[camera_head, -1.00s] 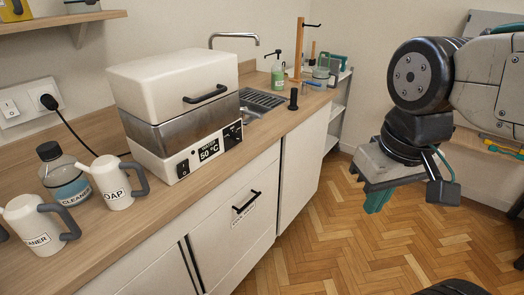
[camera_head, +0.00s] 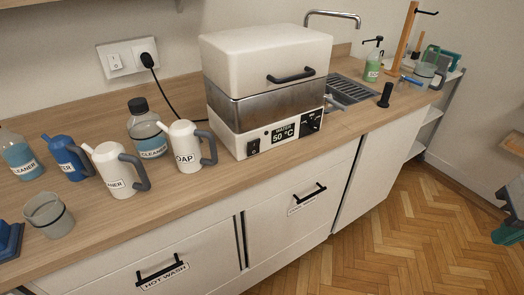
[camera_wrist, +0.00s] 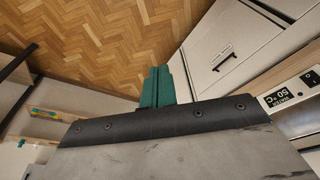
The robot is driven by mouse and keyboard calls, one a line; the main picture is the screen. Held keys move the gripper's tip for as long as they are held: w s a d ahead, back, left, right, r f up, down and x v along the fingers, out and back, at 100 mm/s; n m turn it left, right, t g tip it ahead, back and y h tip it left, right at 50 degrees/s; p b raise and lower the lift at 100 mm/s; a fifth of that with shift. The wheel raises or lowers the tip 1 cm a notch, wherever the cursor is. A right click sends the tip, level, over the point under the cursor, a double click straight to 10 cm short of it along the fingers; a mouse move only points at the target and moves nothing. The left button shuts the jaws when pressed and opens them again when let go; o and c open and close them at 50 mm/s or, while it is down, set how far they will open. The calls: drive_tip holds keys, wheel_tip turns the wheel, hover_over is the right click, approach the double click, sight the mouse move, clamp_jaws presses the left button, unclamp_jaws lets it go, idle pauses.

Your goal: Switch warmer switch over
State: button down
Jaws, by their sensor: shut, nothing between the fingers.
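The warmer (camera_head: 268,85) is a white and steel box with a closed lid and black handle, standing on the wooden counter. Its front panel has a black rocker switch (camera_head: 253,146) at the left, a display reading 50 °C (camera_head: 284,132) and a black dial (camera_head: 312,121). The panel also shows at the right edge of the wrist view (camera_wrist: 308,78). My gripper (camera_wrist: 157,75) has green fingers pressed together, with nothing between them. It is over the floor, well away from the warmer; in the head view a part of it (camera_head: 508,232) shows at the right edge.
Soap (camera_head: 186,148) and cleaner jugs (camera_head: 114,170), a cleaner bottle (camera_head: 147,128) and a grey cup (camera_head: 48,215) stand left of the warmer. A black plug (camera_head: 147,60) sits in the wall socket. A sink (camera_head: 345,90) and green bottle (camera_head: 374,62) are at right. The parquet (camera_head: 420,235) is clear.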

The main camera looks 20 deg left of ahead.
sight(255, 143)
drive_tip(key=w+a+f+n+t+y, duration=0.2)
drive_tip(key=w+a+f+t, duration=0.25)
drive_tip(key=w+a, duration=0.55)
drive_tip(key=w+a+f+n+t+y, duration=0.25)
drive_tip(key=w+a+f, duration=0.35)
drive_tip(key=w, duration=0.6)
drive_tip(key=a+f+n+t+y, duration=0.3)
drive_tip(key=a+y, duration=0.2)
drive_tip(key=a, duration=0.6)
drive_tip(key=s+a+f+n+y, duration=0.2)
drive_tip(key=s+a+y, duration=0.4)
drive_tip(key=s, duration=0.3)
drive_tip(key=shift+s+a+f+t, duration=0.15)
drive_tip(key=shift+a+f+t, duration=0.25)
drive_tip(key=shift+f, duration=0.1)
drive_tip(key=shift+y, duration=0.25)
drive_tip(key=x, duration=1.4)
